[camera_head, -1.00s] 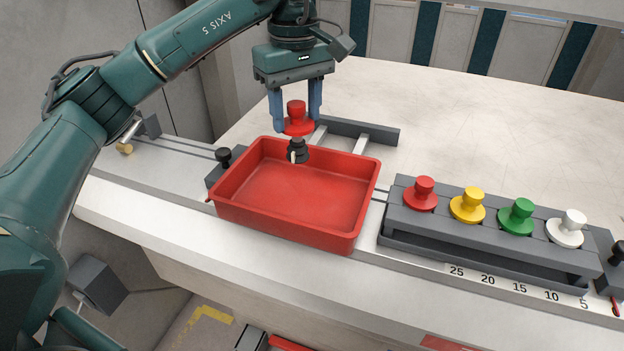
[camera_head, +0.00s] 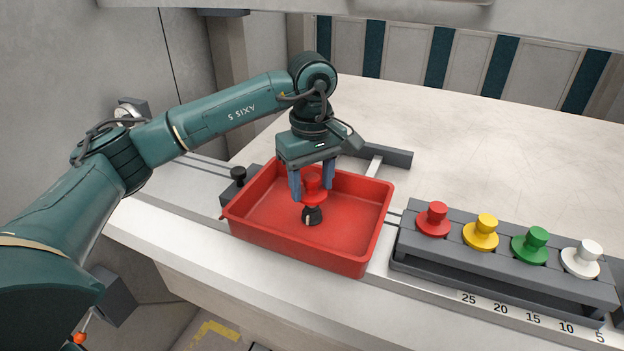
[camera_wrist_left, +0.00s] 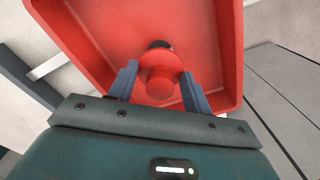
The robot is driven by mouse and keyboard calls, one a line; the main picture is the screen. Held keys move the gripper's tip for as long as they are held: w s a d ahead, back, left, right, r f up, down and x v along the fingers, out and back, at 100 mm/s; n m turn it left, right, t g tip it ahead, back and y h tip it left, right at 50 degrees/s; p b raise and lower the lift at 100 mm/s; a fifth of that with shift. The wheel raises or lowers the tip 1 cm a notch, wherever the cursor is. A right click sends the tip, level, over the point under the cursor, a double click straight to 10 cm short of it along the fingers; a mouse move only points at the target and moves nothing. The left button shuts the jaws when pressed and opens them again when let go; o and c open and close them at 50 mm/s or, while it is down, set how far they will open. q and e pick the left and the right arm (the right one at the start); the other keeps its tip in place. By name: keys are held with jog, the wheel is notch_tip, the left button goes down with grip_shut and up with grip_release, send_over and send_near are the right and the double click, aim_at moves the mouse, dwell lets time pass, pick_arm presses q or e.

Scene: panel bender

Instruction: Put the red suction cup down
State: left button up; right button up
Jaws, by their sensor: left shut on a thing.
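The red suction cup (camera_head: 314,190) is held between the blue fingers of my left gripper (camera_head: 312,184). Its black lower end (camera_head: 312,216) points down over the inside of the red tray (camera_head: 375,229). I cannot tell whether that end touches the tray floor. In the left wrist view the red cup (camera_wrist_left: 160,84) sits between the two fingertips of my left gripper (camera_wrist_left: 159,88), with the tray (camera_wrist_left: 228,40) around it. My right gripper is not in view.
A grey rack (camera_head: 505,284) to the right of the tray holds a red (camera_head: 434,220), a yellow (camera_head: 482,233), a green (camera_head: 531,246) and a white (camera_head: 582,260) cup. A black knob (camera_head: 238,176) stands left of the tray.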

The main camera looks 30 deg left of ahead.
pick_arm(q)
jog(key=shift+f, duration=0.1)
jog(key=o, duration=1)
notch_tip(320, 180, up, 12)
jog(key=shift+r, duration=0.15)
dwell(0.3)
